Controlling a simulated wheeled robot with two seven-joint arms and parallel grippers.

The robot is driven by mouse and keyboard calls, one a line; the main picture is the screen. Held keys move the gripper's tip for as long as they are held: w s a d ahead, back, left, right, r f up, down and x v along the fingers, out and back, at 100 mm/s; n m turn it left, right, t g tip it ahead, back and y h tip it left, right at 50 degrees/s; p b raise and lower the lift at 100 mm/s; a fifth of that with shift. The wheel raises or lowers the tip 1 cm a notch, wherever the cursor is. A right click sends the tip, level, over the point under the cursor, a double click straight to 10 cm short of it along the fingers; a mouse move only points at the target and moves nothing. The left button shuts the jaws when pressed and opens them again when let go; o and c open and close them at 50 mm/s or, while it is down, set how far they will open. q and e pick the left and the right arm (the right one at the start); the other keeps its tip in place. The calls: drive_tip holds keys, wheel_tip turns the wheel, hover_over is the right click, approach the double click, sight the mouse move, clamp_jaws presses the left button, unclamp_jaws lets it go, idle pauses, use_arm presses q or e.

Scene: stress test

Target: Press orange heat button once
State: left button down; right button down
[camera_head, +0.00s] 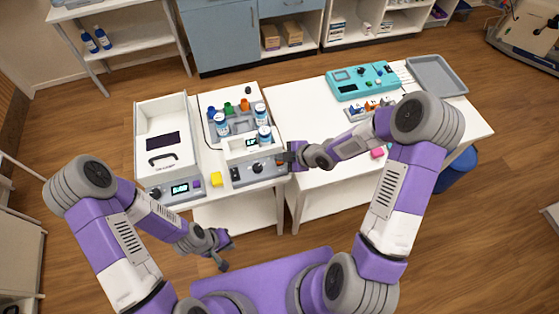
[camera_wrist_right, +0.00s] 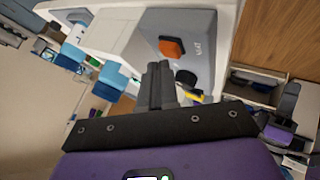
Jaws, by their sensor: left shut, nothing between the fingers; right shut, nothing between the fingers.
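In the head view the panel is the front of a white heater unit (camera_head: 238,149), and the button is largely hidden by my right gripper (camera_head: 289,160). In the right wrist view that gripper (camera_wrist_right: 158,68) is shut and empty, its tips close to the button. I cannot tell whether they touch it. My left gripper (camera_head: 226,250) is shut and empty, low in front of the table.
Capped bottles (camera_head: 221,124) stand around the heater. A black knob (camera_wrist_right: 186,78) is beside the button. A teal device (camera_head: 361,80) and grey tray (camera_head: 437,75) are at right.

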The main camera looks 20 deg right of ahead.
sight(282, 163)
drive_tip(key=shift+f+b, duration=0.45)
drive_tip(key=shift+b, duration=0.05)
idle(0.5)
idle(0.3)
drive_tip(key=shift+r+p, duration=0.75)
drive_tip(key=shift+r, duration=0.15)
drive_tip(key=shift+r, duration=0.1)
wheel_tip(282, 163, up, 5)
drive_tip(key=p, duration=0.4)
idle(0.6)
